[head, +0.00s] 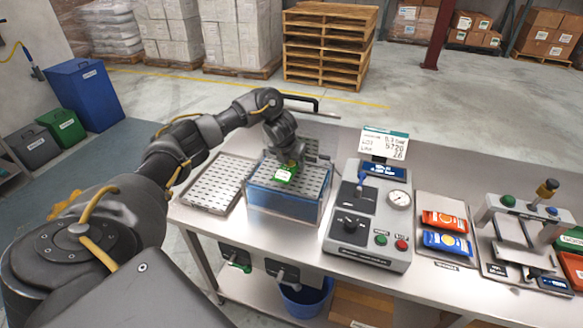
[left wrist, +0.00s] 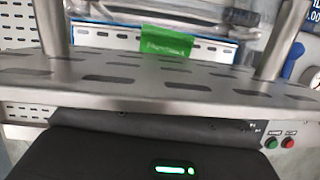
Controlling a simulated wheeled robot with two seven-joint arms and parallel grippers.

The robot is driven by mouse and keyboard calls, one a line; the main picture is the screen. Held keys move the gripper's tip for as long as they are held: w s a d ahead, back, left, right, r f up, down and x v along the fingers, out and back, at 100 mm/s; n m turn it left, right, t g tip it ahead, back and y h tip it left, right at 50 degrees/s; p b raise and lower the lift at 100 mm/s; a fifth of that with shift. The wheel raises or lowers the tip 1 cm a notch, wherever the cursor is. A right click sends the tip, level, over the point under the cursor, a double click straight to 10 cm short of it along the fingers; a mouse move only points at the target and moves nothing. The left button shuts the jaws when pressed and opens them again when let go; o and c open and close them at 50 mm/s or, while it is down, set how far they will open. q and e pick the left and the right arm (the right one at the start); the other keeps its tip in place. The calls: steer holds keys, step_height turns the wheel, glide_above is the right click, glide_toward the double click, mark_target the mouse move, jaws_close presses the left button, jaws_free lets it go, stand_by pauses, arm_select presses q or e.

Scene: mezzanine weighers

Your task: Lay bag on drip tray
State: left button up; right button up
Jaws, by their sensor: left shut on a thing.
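My left gripper (head: 287,158) is over the water tank (head: 268,206) with its jaws shut on a green bag (head: 284,174), which has a pale label. The jaw tips are small and partly hidden. The bag also shows in the left wrist view (left wrist: 166,43), beyond a slotted steel plate (left wrist: 125,78). The drip tray (head: 212,187), a shallow perforated metal tray, lies on the bench just left of the tank, and its visible surface is bare. My right gripper is out of view.
A grey control box (head: 372,222) with a gauge stands right of the tank. A small tray (head: 450,262) with a red and a blue packet lies further right. A raised black handle (head: 303,100) is behind my left gripper.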

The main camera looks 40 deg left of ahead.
arm_select(q)
steer(key=shift+v, duration=1.05)
steer(key=s+d, duration=0.4)
steer(key=s, duration=1.2)
steer(key=shift+s+d+p, duration=0.15)
steer(key=shift+s+p, duration=0.2)
steer(key=shift+p, duration=0.1)
